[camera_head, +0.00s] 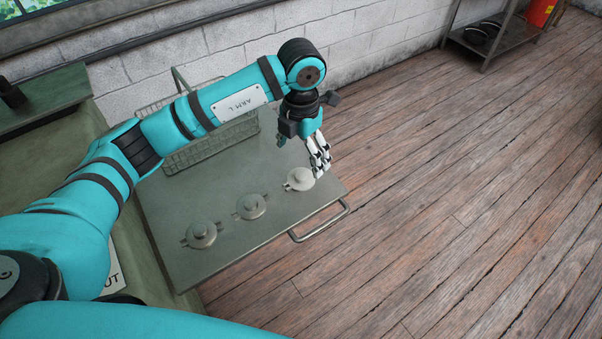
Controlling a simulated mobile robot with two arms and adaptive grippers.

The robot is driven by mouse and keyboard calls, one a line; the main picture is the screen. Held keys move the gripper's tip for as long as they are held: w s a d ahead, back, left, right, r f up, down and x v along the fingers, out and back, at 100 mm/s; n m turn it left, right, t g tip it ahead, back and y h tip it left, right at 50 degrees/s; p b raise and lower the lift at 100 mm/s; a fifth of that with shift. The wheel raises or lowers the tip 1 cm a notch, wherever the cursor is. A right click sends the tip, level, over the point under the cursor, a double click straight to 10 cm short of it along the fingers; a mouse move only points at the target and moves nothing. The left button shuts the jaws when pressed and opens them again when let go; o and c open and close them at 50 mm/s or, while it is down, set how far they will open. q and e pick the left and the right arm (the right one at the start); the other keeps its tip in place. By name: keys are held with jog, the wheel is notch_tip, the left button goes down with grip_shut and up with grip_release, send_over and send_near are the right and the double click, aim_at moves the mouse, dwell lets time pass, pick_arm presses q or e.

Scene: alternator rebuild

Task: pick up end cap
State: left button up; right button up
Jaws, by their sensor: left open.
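Three round end caps with side tabs sit in a row on a grey metal cart top (190,268). The near left end cap (201,235) and the middle end cap (251,206) are grey. The far right end cap (299,179) is paler and sits near the cart's right edge. My left gripper (319,171) points down, open, beside the right end cap, with its fingers just to the right of and above it. I cannot tell whether a finger touches the cap. My right gripper is not in view.
A wire basket (185,157) stands at the back of the cart, partly behind my left arm. A handle (320,222) sticks out from the cart's right side. A green bench is at the left. A metal shelf (500,42) stands far off; the wooden floor between is clear.

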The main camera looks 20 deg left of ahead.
aim_at(301, 174)
pick_arm(q)
jog(key=shift+f, duration=0.75)
jog(key=shift+s+f, duration=0.1)
jog(key=shift+f, duration=0.1)
notch_tip(301, 174, down, 4)
jog(key=shift+f+p, duration=0.2)
jog(key=shift+p, duration=0.8)
jog(key=shift+f, duration=0.25)
jog(key=c, duration=0.8)
jog(key=shift+d, duration=0.1)
jog(key=c, duration=0.6)
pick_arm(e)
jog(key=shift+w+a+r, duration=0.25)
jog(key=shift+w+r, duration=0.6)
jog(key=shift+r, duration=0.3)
pick_arm(q)
jog(key=shift+r, duration=0.15)
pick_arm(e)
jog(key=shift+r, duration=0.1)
